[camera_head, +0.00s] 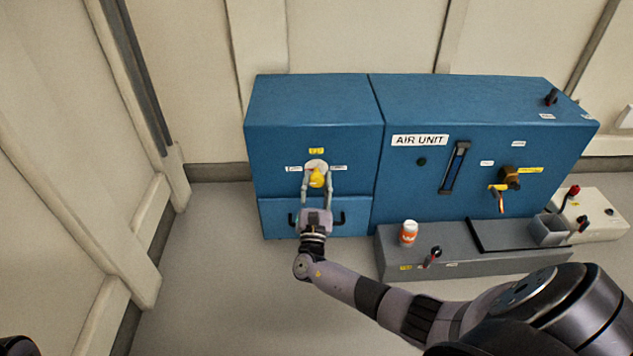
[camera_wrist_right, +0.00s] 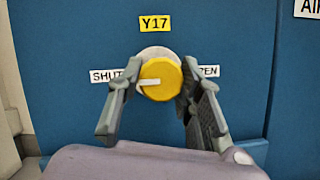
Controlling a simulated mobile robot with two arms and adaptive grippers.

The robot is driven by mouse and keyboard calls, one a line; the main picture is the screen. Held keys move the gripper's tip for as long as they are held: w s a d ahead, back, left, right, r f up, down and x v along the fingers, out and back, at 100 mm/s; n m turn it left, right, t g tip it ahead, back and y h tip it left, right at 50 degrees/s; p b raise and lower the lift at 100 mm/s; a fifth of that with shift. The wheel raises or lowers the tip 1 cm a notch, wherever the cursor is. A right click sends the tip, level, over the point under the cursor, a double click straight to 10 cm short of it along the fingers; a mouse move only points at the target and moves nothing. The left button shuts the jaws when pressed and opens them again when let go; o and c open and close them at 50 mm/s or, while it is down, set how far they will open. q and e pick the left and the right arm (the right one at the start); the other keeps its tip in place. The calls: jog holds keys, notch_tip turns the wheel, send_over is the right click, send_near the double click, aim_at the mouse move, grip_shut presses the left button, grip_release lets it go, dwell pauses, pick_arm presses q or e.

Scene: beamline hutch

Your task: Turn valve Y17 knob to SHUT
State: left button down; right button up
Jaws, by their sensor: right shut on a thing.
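The yellow Y17 knob (camera_head: 317,178) is on the front of the left blue cabinet. In the right wrist view the knob (camera_wrist_right: 162,83) is round, with a white pointer mark lying nearly level and pointing left, toward the SHUT label (camera_wrist_right: 104,76). The opposite label (camera_wrist_right: 209,71) is partly hidden by a finger and ends in "PEN". A yellow Y17 tag (camera_wrist_right: 155,23) is above. My right gripper (camera_head: 318,173) reaches up from below and is shut on the knob, one finger on each side. My left gripper does not show.
The AIR UNIT cabinet (camera_head: 470,115) adjoins on the right, with an orange-handled valve (camera_head: 500,190). A low grey bench (camera_head: 480,262) before it carries an orange-and-white bottle (camera_head: 408,233) and a grey bin (camera_head: 549,230). Floor (camera_head: 215,260) left of the cabinet is clear.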

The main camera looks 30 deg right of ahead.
dwell(0.3)
jog(key=o, duration=1.2)
jog(key=v, duration=1.2)
jog(key=shift+f, duration=0.1)
jog(key=shift+w+a, duration=0.1)
